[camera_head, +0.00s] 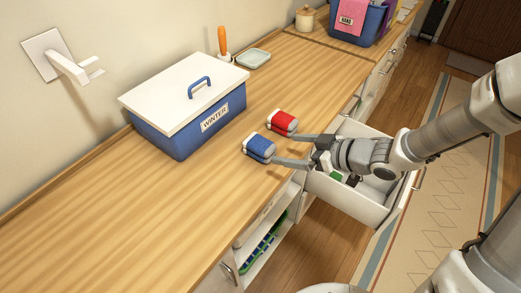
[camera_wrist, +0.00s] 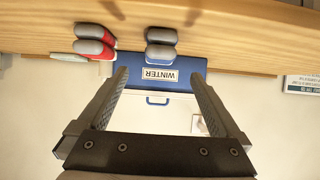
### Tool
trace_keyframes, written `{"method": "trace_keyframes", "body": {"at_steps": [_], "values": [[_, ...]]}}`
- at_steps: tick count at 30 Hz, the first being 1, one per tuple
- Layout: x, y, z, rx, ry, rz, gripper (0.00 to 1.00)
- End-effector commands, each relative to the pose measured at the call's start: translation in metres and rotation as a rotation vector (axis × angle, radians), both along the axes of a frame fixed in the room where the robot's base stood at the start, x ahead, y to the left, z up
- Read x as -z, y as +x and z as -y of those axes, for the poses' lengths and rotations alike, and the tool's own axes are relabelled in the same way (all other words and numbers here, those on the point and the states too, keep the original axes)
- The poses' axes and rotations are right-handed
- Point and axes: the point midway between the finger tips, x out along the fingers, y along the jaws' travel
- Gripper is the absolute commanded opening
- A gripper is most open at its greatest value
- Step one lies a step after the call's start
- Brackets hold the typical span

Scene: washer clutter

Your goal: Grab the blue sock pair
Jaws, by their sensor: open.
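The blue sock pair (camera_head: 259,147), blue with grey parts, lies on the wooden counter (camera_head: 130,220) near its front edge. In the wrist view the blue pair (camera_wrist: 161,51) shows mostly grey, ahead of the gap between my fingertips. My gripper (camera_head: 286,150) is open, reaching in from the right with its fingers pointing at the blue pair. In the wrist view my gripper (camera_wrist: 160,75) has nothing between its fingers. Whether a fingertip touches the pair cannot be told.
A red sock pair (camera_head: 283,122) lies close behind the blue one; it also shows in the wrist view (camera_wrist: 94,48). A blue box (camera_head: 180,138) marked WINTER, white-lidded, stands behind. An open drawer (camera_head: 350,200) is under my arm. The counter's near left is clear.

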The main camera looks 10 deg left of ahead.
Motion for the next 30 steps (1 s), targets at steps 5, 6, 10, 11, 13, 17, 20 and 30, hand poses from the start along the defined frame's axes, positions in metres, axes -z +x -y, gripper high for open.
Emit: {"method": "trace_keyframes", "body": {"at_steps": [5, 6, 10, 11, 13, 17, 20, 30], "values": [[0.022, 0.012, -0.031, -0.003, 0.001, -0.001, 1.0], [0.025, 0.014, -0.036, -0.002, 0.0, 0.0, 1.0], [0.03, 0.019, -0.047, 0.0, -0.001, 0.0, 1.0], [0.03, 0.02, -0.048, 0.0, -0.001, 0.0, 1.0], [0.031, 0.021, -0.051, 0.0, -0.001, 0.0, 1.0], [0.042, 0.024, -0.062, -0.002, -0.001, 0.0, 1.0], [0.053, 0.028, -0.074, -0.002, -0.001, -0.001, 1.0], [0.059, 0.037, -0.09, 0.002, -0.002, 0.0, 1.0]]}}
